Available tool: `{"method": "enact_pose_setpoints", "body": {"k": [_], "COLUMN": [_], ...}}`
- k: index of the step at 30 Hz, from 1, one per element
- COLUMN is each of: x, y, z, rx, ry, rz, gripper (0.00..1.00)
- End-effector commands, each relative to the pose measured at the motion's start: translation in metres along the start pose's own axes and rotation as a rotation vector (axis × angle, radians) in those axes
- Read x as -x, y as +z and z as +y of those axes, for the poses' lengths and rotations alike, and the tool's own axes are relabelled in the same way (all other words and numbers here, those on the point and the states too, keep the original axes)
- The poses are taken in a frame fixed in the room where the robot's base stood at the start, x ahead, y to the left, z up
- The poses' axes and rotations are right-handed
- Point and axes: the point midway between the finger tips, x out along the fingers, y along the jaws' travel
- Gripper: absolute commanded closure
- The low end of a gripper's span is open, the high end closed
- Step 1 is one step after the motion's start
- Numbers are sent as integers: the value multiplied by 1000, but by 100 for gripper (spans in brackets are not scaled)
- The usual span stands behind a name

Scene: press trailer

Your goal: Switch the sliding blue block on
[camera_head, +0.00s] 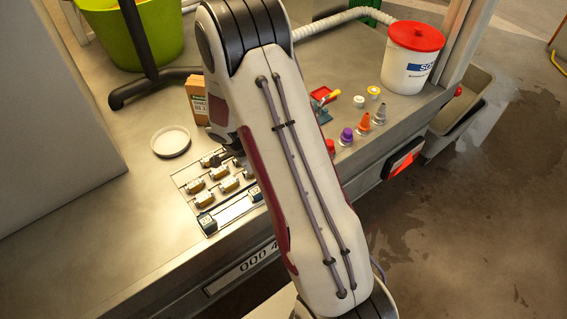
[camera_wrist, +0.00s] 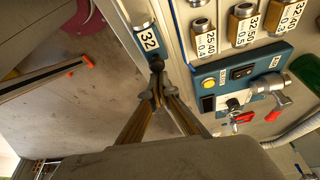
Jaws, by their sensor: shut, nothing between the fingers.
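In the wrist view, a blue block (camera_wrist: 149,42) with a white "32" label sits on a pale metal strip at the top centre. My gripper (camera_wrist: 156,66) is shut and empty, with its tips right at the lower end of this block. I cannot tell whether they touch it. In the head view, a blue piece (camera_head: 207,223) lies at the left front end of a pale rail on the bench panel, and another blue piece (camera_head: 255,193) is at the right end. I cannot tell which of them matches the "32" block.
Several brass-coloured fittings (camera_head: 222,171) stand behind the rail. In the wrist view, a blue control box (camera_wrist: 240,75) with switches and a metal valve (camera_wrist: 268,84) is on the right. A round lid (camera_head: 170,141), white bucket (camera_head: 410,65) and coloured bottles (camera_head: 362,125) stand on the bench.

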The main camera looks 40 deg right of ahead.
Motion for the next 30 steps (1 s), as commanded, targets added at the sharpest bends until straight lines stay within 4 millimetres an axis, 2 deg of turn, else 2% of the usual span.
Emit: {"method": "enact_pose_setpoints", "body": {"k": [1,6,12,30], "x": [4,13,19,21], "y": [11,35,52,58], "z": [2,6,8,9], "rx": [6,4,1,1], "ry": [-1,-1,-1,-3], "rz": [0,0,-1,-5], "gripper": [100,100,100,100]}}
